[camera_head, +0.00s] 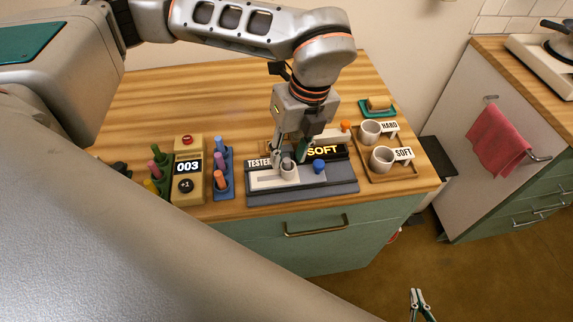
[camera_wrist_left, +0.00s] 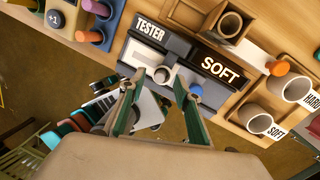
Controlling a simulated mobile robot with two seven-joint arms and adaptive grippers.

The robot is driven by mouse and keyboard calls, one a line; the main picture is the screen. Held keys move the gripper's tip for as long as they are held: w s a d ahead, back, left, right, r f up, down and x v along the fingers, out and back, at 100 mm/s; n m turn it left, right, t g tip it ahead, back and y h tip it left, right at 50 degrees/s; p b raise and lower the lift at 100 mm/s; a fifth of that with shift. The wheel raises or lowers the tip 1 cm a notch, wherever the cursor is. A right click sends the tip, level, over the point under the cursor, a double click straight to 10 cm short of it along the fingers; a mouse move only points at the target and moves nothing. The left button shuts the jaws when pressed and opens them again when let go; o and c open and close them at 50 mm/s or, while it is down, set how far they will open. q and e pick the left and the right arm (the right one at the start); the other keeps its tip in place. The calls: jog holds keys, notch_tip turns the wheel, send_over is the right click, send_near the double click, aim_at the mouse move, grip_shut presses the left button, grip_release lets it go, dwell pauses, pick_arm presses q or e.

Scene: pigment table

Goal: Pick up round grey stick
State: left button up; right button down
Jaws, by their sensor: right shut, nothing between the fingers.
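The round grey stick (camera_head: 288,166) stands upright in the light plate of the tester (camera_head: 262,183), beside a blue knob (camera_head: 318,166). In the left wrist view, the stick's round top (camera_wrist_left: 162,75) shows between the fingertips. My left gripper (camera_head: 289,158) is open over the tester, with one finger on each side of the stick. It also shows open in the left wrist view (camera_wrist_left: 159,81). I cannot tell whether either finger touches the stick. My right gripper (camera_head: 420,298) is low at the bottom of the head view, off the table, shut and empty.
The tester's display (camera_head: 324,151) reads SOFT. Two cups (camera_head: 382,159) marked HARD and SOFT stand to the right. A counter box (camera_head: 187,168) reading 003 and holders with coloured sticks (camera_head: 221,180) stand to the left. The table's back left is clear.

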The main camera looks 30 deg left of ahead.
aim_at(288, 160)
pick_arm(q)
jog(key=shift+a+f, duration=0.1)
jog(key=shift+f, duration=0.5)
grip_shut()
jog(key=shift+r, duration=0.15)
notch_tip(288, 160, up, 20)
jog(key=shift+b, duration=0.45)
